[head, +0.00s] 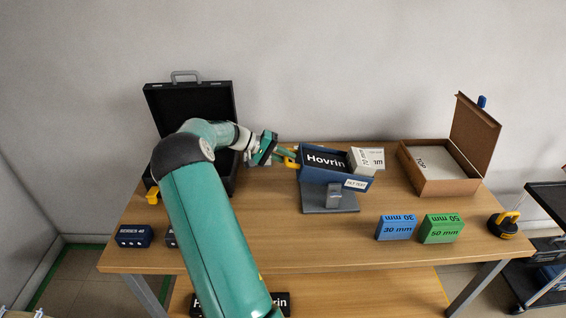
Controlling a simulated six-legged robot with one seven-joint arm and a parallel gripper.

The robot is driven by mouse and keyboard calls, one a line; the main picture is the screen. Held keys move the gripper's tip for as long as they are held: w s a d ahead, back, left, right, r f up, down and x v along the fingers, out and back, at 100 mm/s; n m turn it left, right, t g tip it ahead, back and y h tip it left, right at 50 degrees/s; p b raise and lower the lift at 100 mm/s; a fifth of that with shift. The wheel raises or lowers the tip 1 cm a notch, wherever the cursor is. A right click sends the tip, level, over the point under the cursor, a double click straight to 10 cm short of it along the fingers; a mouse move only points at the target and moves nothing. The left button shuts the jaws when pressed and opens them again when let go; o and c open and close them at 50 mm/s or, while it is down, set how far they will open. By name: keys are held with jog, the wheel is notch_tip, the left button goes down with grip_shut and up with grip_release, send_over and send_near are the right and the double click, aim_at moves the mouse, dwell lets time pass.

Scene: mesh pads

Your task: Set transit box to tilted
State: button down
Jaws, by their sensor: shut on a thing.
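A blue open-topped box (324,178), which I take to be the transit box, rests on a grey stand (330,200) near the middle of the table. It looks slightly tilted, but I cannot tell its exact angle. A black Hovrin piece (324,160) and a white printed block (366,160) show at its top. My gripper (287,156) reaches in from the left and is shut on this handle. The fingertips are small and partly hidden.
An open black case (188,103) stands behind my arm. An open brown carton (450,187) is at the right. A blue block (396,228), a green block (441,229) and a yellow-black tool (504,224) lie along the front right. A dark blue box (134,236) is front left.

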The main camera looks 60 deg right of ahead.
aim_at(301, 154)
jog(key=shift+s+d+r+t+y, duration=0.2)
jog(key=shift+s+r+t, duration=0.15)
jog(key=shift+r, duration=0.2)
jog(key=shift+s+d+r+t+y, duration=0.15)
jog(key=shift+s+r+t+y, duration=0.1)
jog(key=shift+r+t, duration=0.2)
jog(key=shift+s+d+r+t+y, duration=0.15)
jog(key=shift+s+r+t, duration=0.15)
jog(key=shift+r, duration=0.3)
jog(key=shift+s+d+r+t+y, duration=0.3)
jog(key=shift+s+r+t, duration=0.3)
jog(key=shift+r, duration=0.15)
jog(key=c, duration=1.5)
grip_release()
jog(key=shift+o, duration=0.2)
jog(key=v, duration=1.3)
jog(key=shift+w+r, duration=0.2)
jog(key=shift+r, duration=0.1)
